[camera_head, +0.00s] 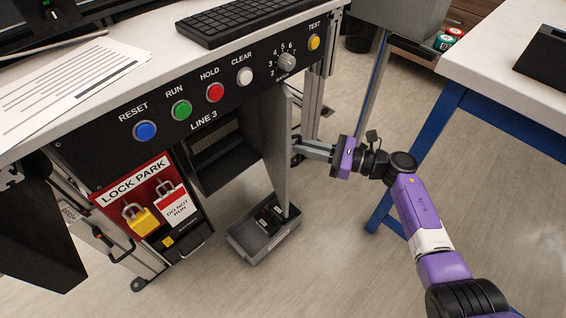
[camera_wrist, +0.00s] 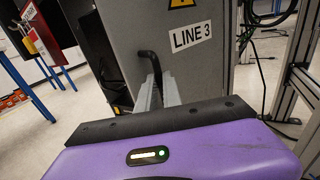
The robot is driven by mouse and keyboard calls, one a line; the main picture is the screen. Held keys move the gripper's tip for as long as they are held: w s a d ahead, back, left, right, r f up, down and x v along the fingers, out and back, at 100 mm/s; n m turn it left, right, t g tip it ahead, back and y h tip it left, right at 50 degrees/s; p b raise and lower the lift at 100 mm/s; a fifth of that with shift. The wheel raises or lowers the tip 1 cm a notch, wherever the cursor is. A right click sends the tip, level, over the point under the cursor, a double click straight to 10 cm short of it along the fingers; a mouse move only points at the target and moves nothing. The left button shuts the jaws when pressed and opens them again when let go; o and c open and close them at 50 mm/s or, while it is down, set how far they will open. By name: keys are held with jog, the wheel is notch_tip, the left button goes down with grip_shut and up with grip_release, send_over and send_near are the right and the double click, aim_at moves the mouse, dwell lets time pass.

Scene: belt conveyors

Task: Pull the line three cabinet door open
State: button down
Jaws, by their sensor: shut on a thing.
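The line three cabinet door (camera_head: 279,150) is a grey panel under the control desk. It stands swung outward, seen nearly edge-on in the head view, with the dark cabinet opening to its left. In the wrist view the door's face (camera_wrist: 205,75) fills the middle and bears a "LINE 3" label and a yellow warning sign. My gripper (camera_head: 299,147) is at the door's outer face, on its right side. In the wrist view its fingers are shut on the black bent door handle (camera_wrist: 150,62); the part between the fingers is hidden.
A grey bin (camera_head: 252,246) with dark items stands on the floor below the door. The LOCK PARK board (camera_head: 131,181) with padlocks is left of the cabinet. A white-topped table with blue legs (camera_head: 445,115) stands right of my arm. Floor between is clear.

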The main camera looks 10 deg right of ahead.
jog(key=w+d+b, duration=0.3)
jog(key=d+b, duration=0.2)
jog(key=shift+w+d+r+b, duration=0.2)
jog(key=shift+w+d+b, duration=0.1)
jog(key=shift+d+b, duration=0.1)
jog(key=shift+a, duration=0.1)
jog(key=c, duration=1.5)
grip_release()
jog(key=shift+f, duration=0.1)
jog(key=p+v, duration=0.1)
jog(key=v, duration=0.7)
